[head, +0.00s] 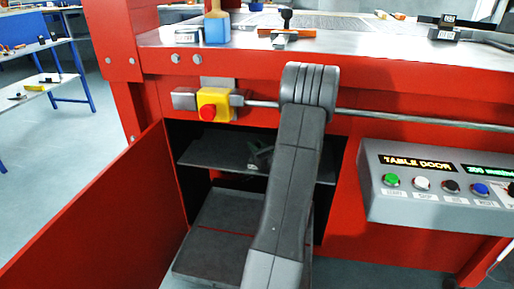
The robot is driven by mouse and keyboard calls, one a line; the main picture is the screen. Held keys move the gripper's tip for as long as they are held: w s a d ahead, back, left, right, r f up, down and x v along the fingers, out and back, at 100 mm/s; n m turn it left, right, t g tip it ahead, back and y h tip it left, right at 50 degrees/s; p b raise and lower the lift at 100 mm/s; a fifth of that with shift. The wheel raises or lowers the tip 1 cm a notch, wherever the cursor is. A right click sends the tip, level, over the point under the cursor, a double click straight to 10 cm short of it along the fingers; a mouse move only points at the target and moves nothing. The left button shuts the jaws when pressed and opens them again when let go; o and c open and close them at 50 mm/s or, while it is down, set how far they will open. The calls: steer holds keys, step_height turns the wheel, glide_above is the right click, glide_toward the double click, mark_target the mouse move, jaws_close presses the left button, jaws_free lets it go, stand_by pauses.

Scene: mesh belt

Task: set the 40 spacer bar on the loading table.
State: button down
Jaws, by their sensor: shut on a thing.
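I cannot pick out the 40 spacer bar for certain. A dark block with small pale labels (445,33) stands on the steel top at the right; its print is too small to read. A grey block with a white label (188,36) lies at the left of the top. My arm rises from the bottom centre to a joint in front of the table's edge. My gripper is not visible, and anything in it is hidden.
An open red door (95,225) leaves the cabinet open, with a dark shelf (205,152) holding a small unclear dark thing (258,155). A blue-based brush (216,28) and black-handled tool (287,32) stand on top. A rail (420,118) and button panel (380,211) project in front.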

steer(key=c, duration=1.2)
jaws_free()
steer(key=shift+f, duration=0.1)
steer(key=p+v, duration=0.3)
steer(key=v, duration=0.9)
steer(key=shift+p, duration=0.4)
